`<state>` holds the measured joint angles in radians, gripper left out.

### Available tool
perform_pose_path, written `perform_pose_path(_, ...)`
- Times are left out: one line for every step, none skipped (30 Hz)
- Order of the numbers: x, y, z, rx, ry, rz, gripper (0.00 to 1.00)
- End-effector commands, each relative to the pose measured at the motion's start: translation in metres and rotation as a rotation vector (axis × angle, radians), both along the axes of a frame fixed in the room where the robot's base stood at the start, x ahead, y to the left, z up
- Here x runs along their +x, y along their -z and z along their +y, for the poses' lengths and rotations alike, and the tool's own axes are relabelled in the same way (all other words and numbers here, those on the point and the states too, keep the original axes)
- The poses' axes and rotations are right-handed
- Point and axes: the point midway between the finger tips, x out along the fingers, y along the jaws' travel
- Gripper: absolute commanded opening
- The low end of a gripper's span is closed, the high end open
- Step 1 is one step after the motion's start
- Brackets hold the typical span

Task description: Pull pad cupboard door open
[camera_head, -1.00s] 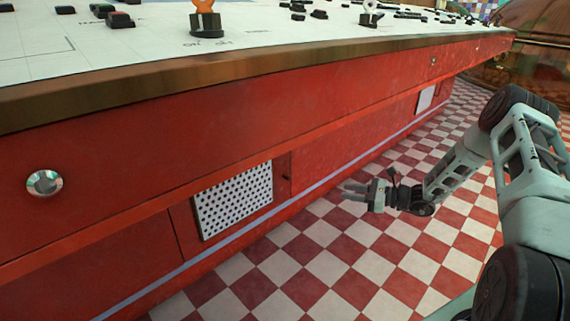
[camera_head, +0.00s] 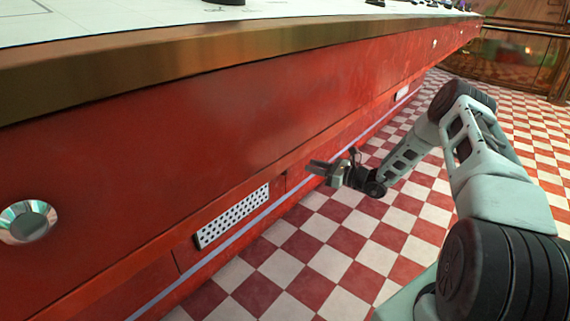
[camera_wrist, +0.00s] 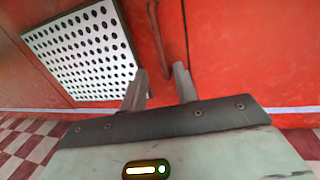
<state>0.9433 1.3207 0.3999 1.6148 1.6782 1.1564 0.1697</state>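The pad cupboard door is a red panel with a white perforated pad (camera_head: 232,216) low on the counter front. The pad fills the upper left of the wrist view (camera_wrist: 85,50). To its right, a slim dark-red upright bar (camera_wrist: 158,38), which looks like the handle, stands beside a dark vertical seam. The door looks shut. My gripper (camera_head: 318,168) is in front of the counter, right of the pad. In the wrist view its two fingers (camera_wrist: 160,86) are apart with nothing between them, below the bar; I cannot tell whether they touch it.
The long red counter (camera_head: 190,140) has a brass-coloured edge (camera_head: 200,58) overhanging the cupboards. A round metal fitting (camera_head: 27,222) sits on its front at left. A small white panel (camera_head: 402,93) is farther along. The red and white checkered floor (camera_head: 330,240) is clear beside the counter.

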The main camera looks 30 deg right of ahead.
Motion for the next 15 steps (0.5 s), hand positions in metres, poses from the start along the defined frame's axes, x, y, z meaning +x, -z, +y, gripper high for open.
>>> perform_pose_path(0.01,0.005,0.007,-0.003,-0.004,-0.003,0.3)
perform_pose_path(0.016,0.005,0.01,-0.003,-0.004,-0.003,0.3)
perform_pose_path(0.023,0.004,0.014,-0.003,-0.003,-0.003,0.3)
perform_pose_path(0.028,0.005,0.018,-0.003,-0.004,-0.003,0.3)
perform_pose_path(0.033,0.005,0.021,-0.003,-0.003,-0.002,0.3)
perform_pose_path(0.041,0.005,0.025,-0.002,-0.003,-0.002,0.3)
perform_pose_path(0.046,0.005,0.028,-0.003,-0.003,-0.003,0.3)
perform_pose_path(0.051,0.005,0.032,-0.003,-0.003,-0.003,0.3)
perform_pose_path(0.058,0.005,0.036,-0.003,-0.003,-0.002,0.3)
perform_pose_path(0.063,0.005,0.038,-0.003,-0.002,-0.003,0.3)
perform_pose_path(0.067,0.004,0.041,-0.003,-0.003,-0.003,0.3)
perform_pose_path(0.073,0.004,0.045,-0.002,-0.003,-0.004,0.3)
perform_pose_path(0.076,0.003,0.047,-0.002,-0.002,-0.002,0.3)
perform_pose_path(0.08,0.004,0.049,-0.003,-0.001,-0.002,0.3)
perform_pose_path(0.084,0.003,0.051,-0.003,-0.002,-0.002,0.3)
